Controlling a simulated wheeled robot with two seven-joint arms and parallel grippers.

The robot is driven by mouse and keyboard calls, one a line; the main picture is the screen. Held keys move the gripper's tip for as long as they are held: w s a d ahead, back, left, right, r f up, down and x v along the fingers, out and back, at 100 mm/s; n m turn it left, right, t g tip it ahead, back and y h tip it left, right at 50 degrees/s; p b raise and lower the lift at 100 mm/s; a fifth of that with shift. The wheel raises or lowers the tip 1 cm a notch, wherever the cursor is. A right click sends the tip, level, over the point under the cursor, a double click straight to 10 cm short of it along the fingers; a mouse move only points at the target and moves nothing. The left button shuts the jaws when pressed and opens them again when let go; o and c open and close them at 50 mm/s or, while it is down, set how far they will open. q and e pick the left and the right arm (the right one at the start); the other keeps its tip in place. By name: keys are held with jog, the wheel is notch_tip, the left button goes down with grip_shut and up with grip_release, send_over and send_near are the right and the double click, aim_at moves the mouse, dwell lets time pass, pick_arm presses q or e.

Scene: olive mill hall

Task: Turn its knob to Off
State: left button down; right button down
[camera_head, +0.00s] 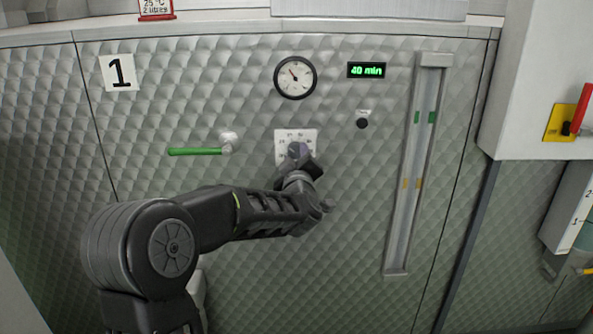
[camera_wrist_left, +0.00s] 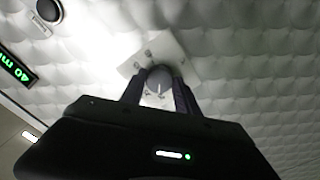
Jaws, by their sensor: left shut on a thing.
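The knob (camera_wrist_left: 159,82) is a round grey dial with a light pointer line, on a white square plate (camera_head: 283,140) with small markings. The plate is on the quilted metal panel marked 1, below the round gauge. My left gripper (camera_head: 300,152) is at the plate and shut on the knob. In the left wrist view its two fingers (camera_wrist_left: 158,88) stand on either side of the knob. The fingers and wrist hide part of the plate, and its labels are too small to read. My right gripper is not in view.
A green-handled lever (camera_head: 195,151) sticks out left of the plate. Above are a round gauge (camera_head: 295,77), a "40 min" display (camera_head: 367,70) and a small black button (camera_head: 362,123). A tall sight-glass column (camera_head: 411,190) stands to the right.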

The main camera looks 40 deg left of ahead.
pick_arm(q)
jog(key=n+b, duration=0.7)
jog(key=shift+f, duration=0.15)
jog(key=n+b, duration=0.3)
jog(key=shift+n, duration=0.4)
jog(key=shift+r+n+b, duration=0.25)
jog(key=shift+n+b, duration=0.5)
jog(key=shift+n, duration=0.45)
jog(key=c, duration=0.9)
grip_release()
jog(key=shift+r, duration=0.1)
jog(key=v, duration=0.7)
jog(key=shift+s+d, duration=0.3)
